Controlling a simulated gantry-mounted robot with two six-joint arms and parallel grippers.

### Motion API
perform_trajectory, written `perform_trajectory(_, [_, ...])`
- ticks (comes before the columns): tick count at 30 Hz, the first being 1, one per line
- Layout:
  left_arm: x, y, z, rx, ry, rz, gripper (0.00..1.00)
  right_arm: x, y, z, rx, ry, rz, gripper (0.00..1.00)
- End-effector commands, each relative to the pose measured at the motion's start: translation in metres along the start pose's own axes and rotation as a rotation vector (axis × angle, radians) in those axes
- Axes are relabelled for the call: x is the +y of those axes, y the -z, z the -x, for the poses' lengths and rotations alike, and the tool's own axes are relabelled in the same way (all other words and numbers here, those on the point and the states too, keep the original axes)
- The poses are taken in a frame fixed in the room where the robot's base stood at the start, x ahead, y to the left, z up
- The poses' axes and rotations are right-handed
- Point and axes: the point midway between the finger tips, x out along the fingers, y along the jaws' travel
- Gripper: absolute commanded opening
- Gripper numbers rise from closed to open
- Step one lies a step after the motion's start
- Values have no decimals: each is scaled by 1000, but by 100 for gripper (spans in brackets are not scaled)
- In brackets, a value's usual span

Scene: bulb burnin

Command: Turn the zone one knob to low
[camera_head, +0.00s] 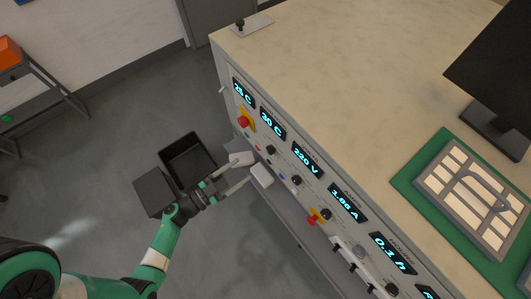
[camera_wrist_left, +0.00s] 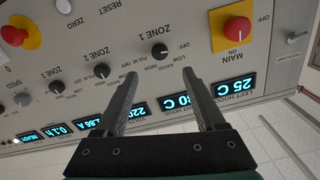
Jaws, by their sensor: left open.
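The zone one knob (camera_wrist_left: 160,51) is a small black dial on the grey front panel, with its ZONE 1 label beside it and small setting words around it. The left wrist view shows the panel upside down. The knob also shows in the head view (camera_head: 270,149), under the 30 C display. My left gripper (camera_head: 251,166) is open and empty in front of the panel, close to this knob. In the left wrist view its fingers (camera_wrist_left: 161,64) point at the panel, with the knob between the tips' directions. I cannot read the knob's setting. My right gripper is not in view.
A red main switch (camera_wrist_left: 236,29) on a yellow plate is beside the knob. The zone two knob (camera_wrist_left: 102,70) is on the other side. A red button (camera_wrist_left: 14,35) is farther along. An open black bin (camera_head: 188,158) stands behind my left gripper.

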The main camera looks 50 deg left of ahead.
Motion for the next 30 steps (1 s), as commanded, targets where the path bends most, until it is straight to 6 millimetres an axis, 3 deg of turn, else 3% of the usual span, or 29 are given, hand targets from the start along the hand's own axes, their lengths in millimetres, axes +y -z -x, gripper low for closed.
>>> perform_trajectory(9, [2, -2, -67, 6, -5, -2, 72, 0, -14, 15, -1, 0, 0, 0])
perform_trajectory(15, [1, -1, -100, 4, -3, -1, 72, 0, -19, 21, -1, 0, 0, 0])
perform_trajectory(26, [1, 1, -108, 2, -1, 0, 72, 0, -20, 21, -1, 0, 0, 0])
perform_trajectory(30, [1, 1, -108, 2, -1, 0, 48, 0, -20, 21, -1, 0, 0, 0])
